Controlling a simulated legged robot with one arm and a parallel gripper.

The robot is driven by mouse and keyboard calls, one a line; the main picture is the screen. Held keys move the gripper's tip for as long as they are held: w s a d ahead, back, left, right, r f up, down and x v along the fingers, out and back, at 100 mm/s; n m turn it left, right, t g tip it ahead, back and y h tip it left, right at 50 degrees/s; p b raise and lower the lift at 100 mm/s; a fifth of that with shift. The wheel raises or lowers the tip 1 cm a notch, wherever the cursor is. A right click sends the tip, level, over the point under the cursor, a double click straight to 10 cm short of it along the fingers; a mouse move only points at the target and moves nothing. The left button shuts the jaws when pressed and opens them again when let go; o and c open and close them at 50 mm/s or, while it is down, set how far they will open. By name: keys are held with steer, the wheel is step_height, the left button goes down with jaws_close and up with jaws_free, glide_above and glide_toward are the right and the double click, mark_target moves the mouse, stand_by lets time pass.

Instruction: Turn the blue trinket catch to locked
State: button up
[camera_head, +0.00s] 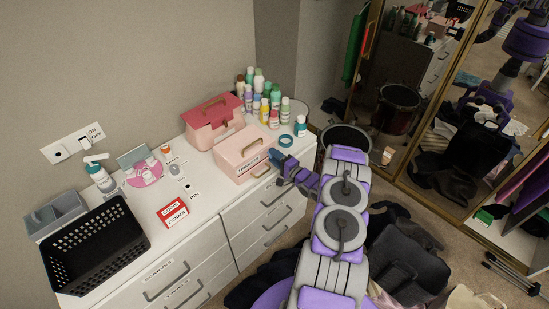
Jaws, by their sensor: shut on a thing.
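A small blue piece, which looks like the blue trinket catch (275,156), shows at the box's right front corner. My gripper (281,163) reaches in from the right and is shut on it. The fingers cover much of the catch, so its exact angle and its locked or unlocked marks cannot be read.
Several bottles (264,95) and a blue tape ring (286,141) are near the back right. A red-and-white box (173,212) and a black basket (95,248) stand left. Dark clothes and bags cover the floor.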

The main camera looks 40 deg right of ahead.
steer(key=o, duration=0.6)
steer(key=shift+s+d+f, duration=0.1)
steer(key=shift+d, duration=0.05)
steer(key=o, duration=0.5)
steer(key=shift+d, duration=0.25)
steer(key=shift+c, duration=0.2)
steer(key=shift+a, duration=0.1)
steer(key=shift+a, duration=0.1)
steer(key=s+d+p, duration=0.1)
steer(key=s, duration=1.6)
steer(key=shift+d, duration=0.3)
steer(key=shift+f, duration=0.1)
